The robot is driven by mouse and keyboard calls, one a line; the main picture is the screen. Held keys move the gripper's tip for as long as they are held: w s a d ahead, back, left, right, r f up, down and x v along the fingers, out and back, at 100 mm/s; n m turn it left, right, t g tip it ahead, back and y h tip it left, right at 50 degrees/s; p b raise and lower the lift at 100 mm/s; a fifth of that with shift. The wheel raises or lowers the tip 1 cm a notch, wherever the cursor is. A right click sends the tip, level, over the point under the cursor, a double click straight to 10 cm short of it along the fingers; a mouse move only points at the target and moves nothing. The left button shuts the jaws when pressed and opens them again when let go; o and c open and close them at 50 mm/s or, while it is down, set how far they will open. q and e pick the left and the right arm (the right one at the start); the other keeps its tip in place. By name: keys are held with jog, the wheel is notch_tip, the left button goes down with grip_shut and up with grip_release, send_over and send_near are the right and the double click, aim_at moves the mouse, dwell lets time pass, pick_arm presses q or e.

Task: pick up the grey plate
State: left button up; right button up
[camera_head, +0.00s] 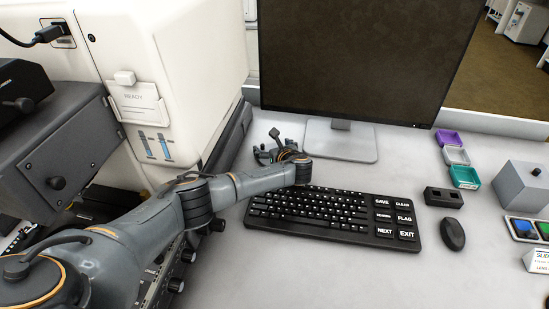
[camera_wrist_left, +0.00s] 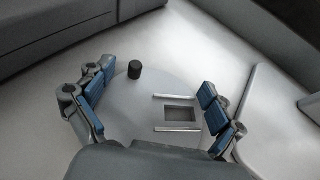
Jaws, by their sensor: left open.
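The grey plate (camera_wrist_left: 137,105) is a flat round disc lying on the bench in the left wrist view. It has a black knob (camera_wrist_left: 135,69) near its far edge and a rectangular window (camera_wrist_left: 179,114) between two light bars. My left gripper (camera_wrist_left: 158,92) is open, with its blue-padded fingers on either side over the plate and nothing held between them. In the head view my left gripper (camera_head: 270,152) is by the monitor stand, left of it, and the plate is largely hidden there by the gripper. My right gripper is not in view.
The monitor stand (camera_head: 338,140) is close to the right of my left gripper. A keyboard (camera_head: 335,215) lies nearer, with a mouse (camera_head: 452,234) to its right. The white instrument housing (camera_head: 185,60) stands at left. Small coloured trays (camera_head: 463,177) are at right.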

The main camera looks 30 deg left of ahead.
pick_arm(q)
jog(key=shift+s, duration=0.15)
jog(key=c, duration=1.6)
grip_shut()
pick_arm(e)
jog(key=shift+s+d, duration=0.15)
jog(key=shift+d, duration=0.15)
